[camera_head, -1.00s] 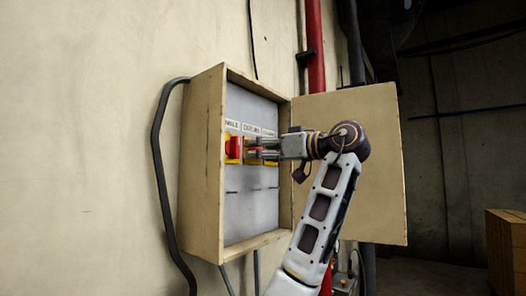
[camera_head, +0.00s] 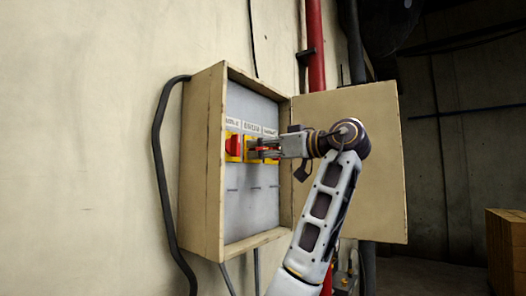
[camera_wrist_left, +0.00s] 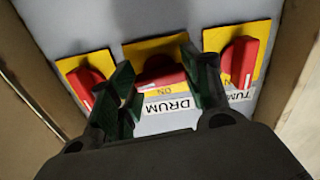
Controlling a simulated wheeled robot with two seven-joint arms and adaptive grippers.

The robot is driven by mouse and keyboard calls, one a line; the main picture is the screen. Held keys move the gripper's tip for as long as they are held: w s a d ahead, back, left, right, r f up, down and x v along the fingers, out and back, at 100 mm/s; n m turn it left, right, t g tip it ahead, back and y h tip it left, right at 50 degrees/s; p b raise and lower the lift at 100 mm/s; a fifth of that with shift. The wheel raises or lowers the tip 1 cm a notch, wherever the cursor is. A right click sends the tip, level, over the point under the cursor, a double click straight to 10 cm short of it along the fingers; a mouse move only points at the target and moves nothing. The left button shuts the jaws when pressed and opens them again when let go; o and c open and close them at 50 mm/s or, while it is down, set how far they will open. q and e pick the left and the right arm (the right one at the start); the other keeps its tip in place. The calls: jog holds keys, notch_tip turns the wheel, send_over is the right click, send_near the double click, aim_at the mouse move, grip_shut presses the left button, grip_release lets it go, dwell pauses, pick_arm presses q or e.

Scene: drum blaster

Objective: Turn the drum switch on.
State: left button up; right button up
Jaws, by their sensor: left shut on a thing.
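The drum switch is the middle of three red-knobbed switches on yellow plates in an open wall box. Its red knob (camera_wrist_left: 160,76) sits between the fingers of my left gripper (camera_wrist_left: 163,84) in the left wrist view and lies crosswise, unlike its neighbours. The DRUM label (camera_wrist_left: 167,105) and an ON mark (camera_wrist_left: 165,92) show beside it. In the head view my left gripper (camera_head: 264,149) reaches into the box from the right and is shut on this knob, hiding much of the switch (camera_head: 251,145). My right gripper is not in view.
A red pipe (camera_head: 315,50) runs up the wall behind.

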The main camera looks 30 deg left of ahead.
pick_arm(q)
jog(key=n, duration=0.4)
jog(key=shift+b, duration=0.35)
jog(key=n, duration=0.8)
jog(key=shift+n, duration=2.3)
jog(key=o, duration=1)
jog(key=shift+d, duration=0.1)
